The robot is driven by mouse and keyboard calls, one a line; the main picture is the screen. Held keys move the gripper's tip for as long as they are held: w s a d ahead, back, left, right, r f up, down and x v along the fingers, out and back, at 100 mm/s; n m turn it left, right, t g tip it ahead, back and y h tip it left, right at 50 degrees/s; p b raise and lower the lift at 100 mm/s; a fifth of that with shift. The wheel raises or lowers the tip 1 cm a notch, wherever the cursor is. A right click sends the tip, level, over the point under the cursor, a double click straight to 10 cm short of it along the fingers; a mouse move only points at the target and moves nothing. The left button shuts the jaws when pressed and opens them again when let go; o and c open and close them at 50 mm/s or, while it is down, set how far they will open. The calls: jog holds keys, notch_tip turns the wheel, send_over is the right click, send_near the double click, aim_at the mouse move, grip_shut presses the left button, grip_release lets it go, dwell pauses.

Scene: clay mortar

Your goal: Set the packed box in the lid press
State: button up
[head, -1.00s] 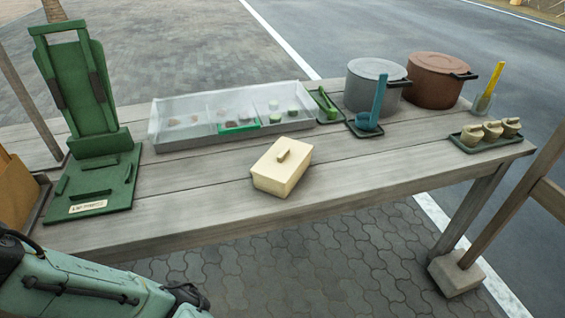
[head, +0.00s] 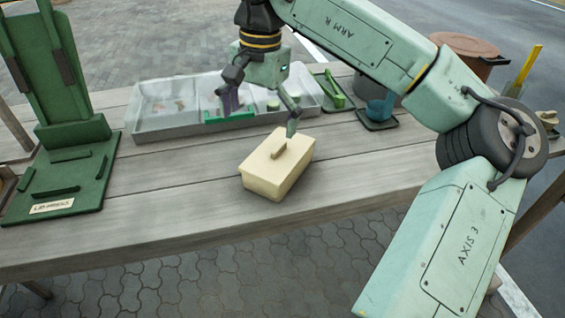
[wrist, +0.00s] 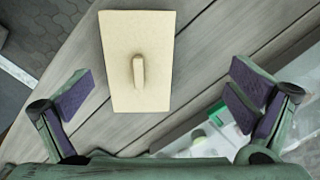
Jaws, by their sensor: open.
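The packed box (head: 272,178) is cream, with a lid and a raised bar handle. It sits closed on the wooden table near its front edge. It also shows in the wrist view (wrist: 128,90), at top centre, its handle pointing up the picture. My gripper (head: 262,118) is open and empty, above and just behind the box in the head view. In the wrist view its purple-padded fingers (wrist: 158,92) are spread wide on either side, apart from the box. The lid press (head: 62,180) is green, with a labelled base and a tall upright back, at the left; its base is empty.
A clear-covered tray (head: 165,128) with compartments lies behind the box, partly hidden by my gripper. The table between box and press is clear.

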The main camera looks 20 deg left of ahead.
aim_at(278, 146)
jog(key=d, duration=0.1)
jog(key=w+d, duration=0.1)
jog(key=shift+w+d+f+h, duration=0.3)
jog(key=shift+w+d+h, duration=0.05)
jog(key=shift+d+h, duration=0.05)
notch_tip(278, 146, down, 4)
jog(key=shift+r, duration=0.1)
jog(key=shift+w+f+p, duration=0.15)
jog(key=shift+f+p, duration=0.2)
jog(key=shift+f, duration=1.2)
jog(key=shift+w+f+p, duration=0.1)
jog(key=shift+f+p, duration=0.2)
jog(key=shift+f, duration=1.25)
jog(key=shift+c, duration=0.2)
jog(key=c, duration=1.3)
jog(key=shift+r, duration=0.1)
